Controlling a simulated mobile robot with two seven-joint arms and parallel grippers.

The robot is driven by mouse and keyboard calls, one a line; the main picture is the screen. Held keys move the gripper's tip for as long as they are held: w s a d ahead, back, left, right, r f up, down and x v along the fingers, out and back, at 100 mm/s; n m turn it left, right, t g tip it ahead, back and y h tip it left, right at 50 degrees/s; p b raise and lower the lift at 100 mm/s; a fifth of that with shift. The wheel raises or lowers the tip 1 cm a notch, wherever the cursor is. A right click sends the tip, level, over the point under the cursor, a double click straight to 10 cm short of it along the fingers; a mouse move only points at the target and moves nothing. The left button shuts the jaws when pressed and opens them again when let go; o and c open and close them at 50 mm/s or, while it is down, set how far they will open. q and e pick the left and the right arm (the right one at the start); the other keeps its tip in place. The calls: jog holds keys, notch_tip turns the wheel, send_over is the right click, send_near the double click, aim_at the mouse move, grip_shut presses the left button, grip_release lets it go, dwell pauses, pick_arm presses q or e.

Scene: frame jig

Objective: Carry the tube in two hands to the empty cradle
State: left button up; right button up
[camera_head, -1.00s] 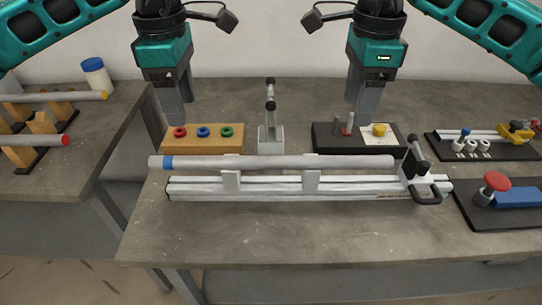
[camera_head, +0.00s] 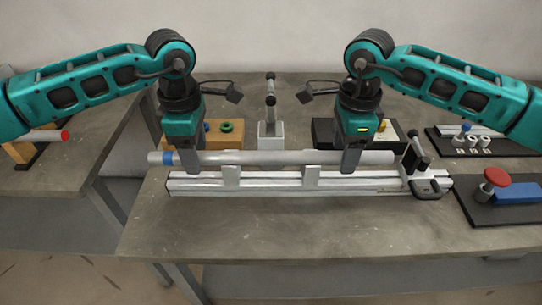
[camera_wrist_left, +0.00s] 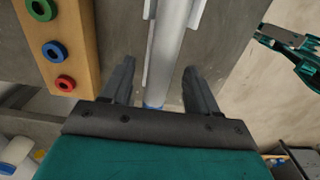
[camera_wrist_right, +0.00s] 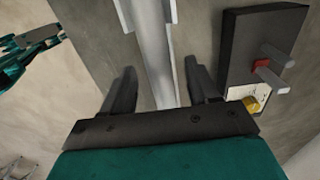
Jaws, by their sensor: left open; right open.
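The grey tube (camera_head: 265,158) with a blue band near its left end lies level on two upright supports of the silver rail jig (camera_head: 270,185). My left gripper (camera_head: 190,165) is at the tube just right of the blue band. My right gripper (camera_head: 350,165) is at the tube's right part. Both are open; in the left wrist view (camera_wrist_left: 160,85) and the right wrist view (camera_wrist_right: 160,85) the fingers stand on either side of the tube. A wooden cradle (camera_head: 20,152) on the left bench holds a red-ended tube; I cannot make out an empty cradle.
A clamp with a black handle (camera_head: 418,160) stands at the jig's right end. A wooden block with coloured rings (camera_head: 226,142) and a small post (camera_head: 270,130) stand behind. A red knob (camera_head: 496,177) is at right. The bench front is clear; a gap separates the benches.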

pick_arm(q)
jog(key=shift+f, duration=0.2)
pick_arm(e)
jog(key=shift+f, duration=0.2)
pick_arm(q)
jog(key=shift+c, duration=0.4)
pick_arm(e)
jog(key=shift+c, duration=0.4)
pick_arm(q)
grip_shut()
pick_arm(e)
grip_shut()
